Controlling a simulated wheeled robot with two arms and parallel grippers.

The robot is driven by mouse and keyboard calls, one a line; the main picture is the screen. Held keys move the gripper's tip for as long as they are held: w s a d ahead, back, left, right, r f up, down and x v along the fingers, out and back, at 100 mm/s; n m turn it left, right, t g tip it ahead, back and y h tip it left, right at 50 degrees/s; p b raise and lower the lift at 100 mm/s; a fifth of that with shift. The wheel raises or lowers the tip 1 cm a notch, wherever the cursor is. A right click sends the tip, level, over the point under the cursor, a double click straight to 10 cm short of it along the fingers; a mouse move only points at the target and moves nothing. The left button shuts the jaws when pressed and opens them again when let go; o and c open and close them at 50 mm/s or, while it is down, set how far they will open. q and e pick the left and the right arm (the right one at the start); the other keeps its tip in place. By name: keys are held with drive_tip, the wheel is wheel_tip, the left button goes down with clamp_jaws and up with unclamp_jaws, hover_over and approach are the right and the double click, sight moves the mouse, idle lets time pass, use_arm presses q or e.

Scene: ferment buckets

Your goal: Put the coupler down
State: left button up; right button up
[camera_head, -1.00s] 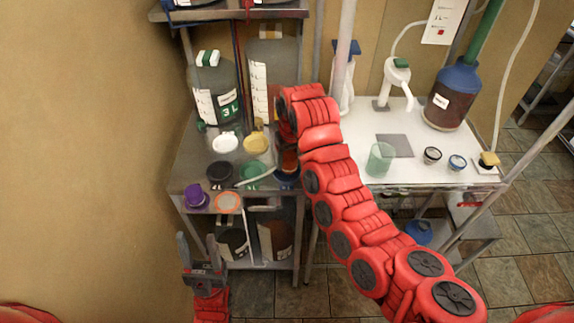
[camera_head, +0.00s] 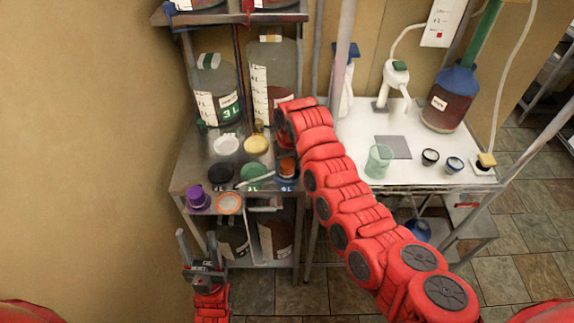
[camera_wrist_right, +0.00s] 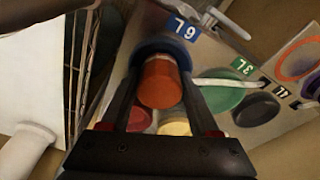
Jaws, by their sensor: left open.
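The coupler appears to be the orange-brown cylinder (camera_wrist_right: 160,82); I cannot be sure of its name. In the right wrist view it is between the two dark fingers of my right gripper (camera_wrist_right: 159,88), over a blue ring-shaped lid (camera_wrist_right: 178,48) by the 6L label. Whether the fingers touch it is unclear. In the head view the cylinder (camera_head: 287,167) shows upright above the blue lid, at the front right of the metal table (camera_head: 185,160). My right arm hides most of the right gripper there. My left gripper (camera_head: 200,250) is open and empty, low in front of the table.
A green lid (camera_head: 252,172), a black lid (camera_head: 221,173), a yellow lid (camera_head: 257,144) and a white lid (camera_head: 226,145) surround that spot. Large bottles (camera_head: 217,85) stand behind. A white table (camera_head: 430,182) is to the right.

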sight(287, 163)
drive_tip(key=shift+o, duration=1.4)
drive_tip(key=shift+r+b, duration=0.3)
drive_tip(key=shift+r, duration=0.25)
wheel_tip(287, 163, up, 3)
drive_tip(key=shift+s+d+f+b, duration=0.1)
drive_tip(key=shift+s+f+b, duration=0.05)
drive_tip(key=shift+b, duration=0.6)
drive_tip(key=r, duration=0.5)
drive_tip(key=s+r, duration=0.1)
drive_tip(key=r, duration=0.1)
drive_tip(key=shift+d+r, duration=0.15)
drive_tip(key=shift+d, duration=0.2)
drive_tip(key=shift+s+a+r, duration=0.1)
drive_tip(key=shift+s+r, duration=0.05)
drive_tip(key=shift+r, duration=0.4)
